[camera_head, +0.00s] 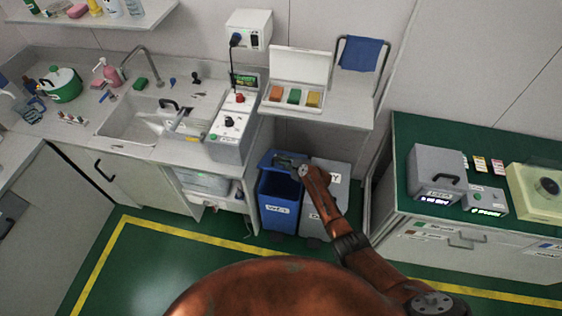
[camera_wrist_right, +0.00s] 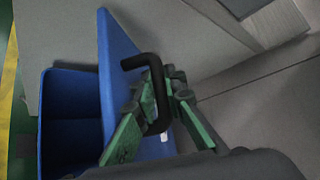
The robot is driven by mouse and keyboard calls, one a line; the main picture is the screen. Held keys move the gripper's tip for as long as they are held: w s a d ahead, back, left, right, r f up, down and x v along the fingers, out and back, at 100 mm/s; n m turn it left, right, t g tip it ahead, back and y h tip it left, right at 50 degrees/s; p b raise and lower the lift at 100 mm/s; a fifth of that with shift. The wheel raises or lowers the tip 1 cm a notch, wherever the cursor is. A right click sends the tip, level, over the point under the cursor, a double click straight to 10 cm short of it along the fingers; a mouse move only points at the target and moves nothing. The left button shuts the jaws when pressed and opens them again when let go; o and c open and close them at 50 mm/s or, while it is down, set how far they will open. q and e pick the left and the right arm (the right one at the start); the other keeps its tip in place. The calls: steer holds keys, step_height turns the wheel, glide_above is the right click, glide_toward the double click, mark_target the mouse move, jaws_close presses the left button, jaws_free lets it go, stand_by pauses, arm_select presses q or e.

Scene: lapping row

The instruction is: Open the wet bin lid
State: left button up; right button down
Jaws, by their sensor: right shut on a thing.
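The blue wet bin (camera_head: 278,212) stands on the floor under the counter, its front label facing me. Its blue lid (camera_wrist_right: 117,65) is raised at a steep tilt, and the dark inside of the bin (camera_wrist_right: 70,120) shows beside it in the wrist view. My right gripper (camera_head: 288,161) is at the top of the bin, by the lid. In the wrist view its green fingers (camera_wrist_right: 160,108) are shut on the lid's black handle (camera_wrist_right: 135,62). My left gripper is not in view.
A grey bin (camera_head: 338,181) stands right beside the blue one, partly behind my right arm. A shelf with an open tray (camera_head: 285,103) hangs above. An open cabinet shelf is at left, a green-topped bench (camera_head: 405,132) at right. The floor in front is clear.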

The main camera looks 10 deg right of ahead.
steer(key=c, duration=2.3)
jaws_free()
steer(key=shift+o, duration=0.2)
steer(key=v, duration=1.2)
